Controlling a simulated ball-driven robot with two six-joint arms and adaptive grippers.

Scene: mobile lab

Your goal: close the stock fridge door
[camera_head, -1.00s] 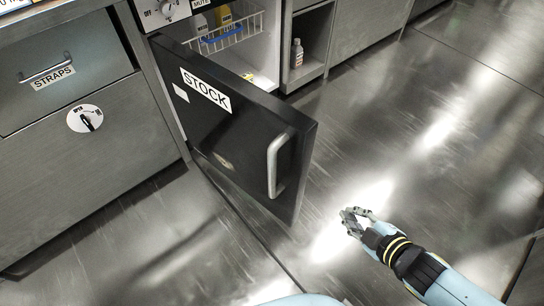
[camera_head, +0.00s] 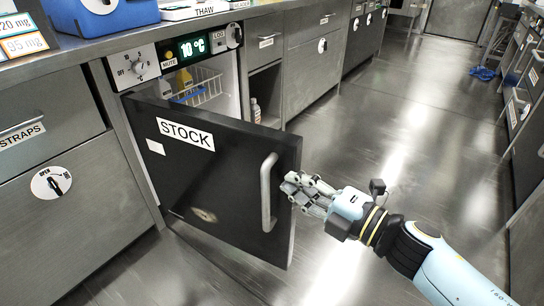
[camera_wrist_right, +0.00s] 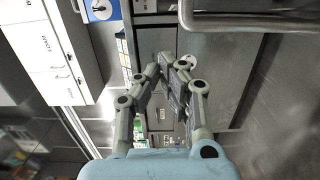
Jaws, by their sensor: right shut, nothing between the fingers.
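The black stock fridge door (camera_head: 200,195) with its "STOCK" label stands open, swung out from the fridge (camera_head: 205,85) over the floor. Its vertical metal handle (camera_head: 267,192) is near the free edge. My right gripper (camera_head: 294,187) is shut and empty, beside the door's free edge, just right of the handle in the head view; whether it touches the door I cannot tell. The right wrist view shows its fingers (camera_wrist_right: 172,72) together, with a metal bar (camera_wrist_right: 250,22) at the top right. My left gripper is not in view.
The fridge's control panel (camera_head: 200,45) reads 10 °C. A drawer labelled "STRAPS" (camera_head: 22,135) is at left.

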